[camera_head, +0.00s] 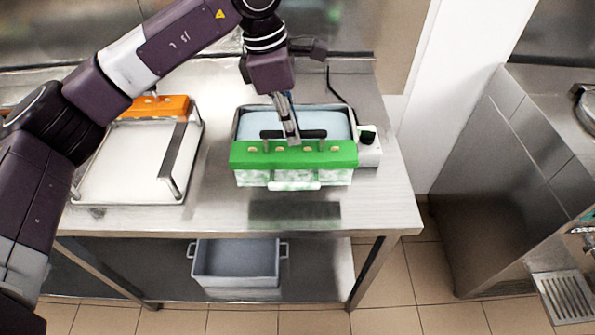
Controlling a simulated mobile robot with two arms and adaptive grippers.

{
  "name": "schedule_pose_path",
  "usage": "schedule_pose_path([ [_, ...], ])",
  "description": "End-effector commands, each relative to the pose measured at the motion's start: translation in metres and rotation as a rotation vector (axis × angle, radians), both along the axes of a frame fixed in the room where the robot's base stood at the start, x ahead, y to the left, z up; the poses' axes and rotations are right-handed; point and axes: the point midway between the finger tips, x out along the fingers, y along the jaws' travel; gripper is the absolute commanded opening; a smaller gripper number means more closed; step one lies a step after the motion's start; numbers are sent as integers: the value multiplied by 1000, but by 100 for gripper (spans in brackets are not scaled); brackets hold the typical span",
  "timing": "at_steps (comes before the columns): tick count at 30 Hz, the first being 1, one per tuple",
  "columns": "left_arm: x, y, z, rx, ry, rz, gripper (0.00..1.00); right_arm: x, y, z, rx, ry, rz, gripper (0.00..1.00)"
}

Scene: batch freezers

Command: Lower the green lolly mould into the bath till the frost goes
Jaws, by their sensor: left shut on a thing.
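The green lolly mould (294,156) is held up by its dark bar handle (293,134). White frost patches show on its lower green body. Several pale stick ends show along its top. My left gripper (292,138) comes down from above and is shut on the handle. The bath (352,115) is a grey tank with pale blue liquid, standing on the steel table just behind the mould in the picture. The mould overlaps the bath's front wall in view. A dark shadow lies on the table in front of it. My right gripper is not in view.
An orange mould (157,107) stands at the back of a white tray (130,165) with metal rails, left of the bath. A control box (368,147) sits at the bath's right side. A grey bin (236,265) is on the lower shelf. The table's front strip is clear.

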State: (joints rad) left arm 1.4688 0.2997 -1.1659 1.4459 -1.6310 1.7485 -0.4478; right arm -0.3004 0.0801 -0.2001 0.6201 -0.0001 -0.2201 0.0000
Motion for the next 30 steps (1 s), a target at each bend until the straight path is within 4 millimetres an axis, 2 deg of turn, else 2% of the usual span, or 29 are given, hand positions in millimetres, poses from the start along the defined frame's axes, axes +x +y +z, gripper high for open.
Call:
schedule_pose_path([
  [1,1,-1,9,-3,-3,0,0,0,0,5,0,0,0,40],
  [18,1,0,54,-2,-3,1,0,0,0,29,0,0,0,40],
  [30,0,0,61,-2,-2,0,0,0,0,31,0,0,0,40],
])
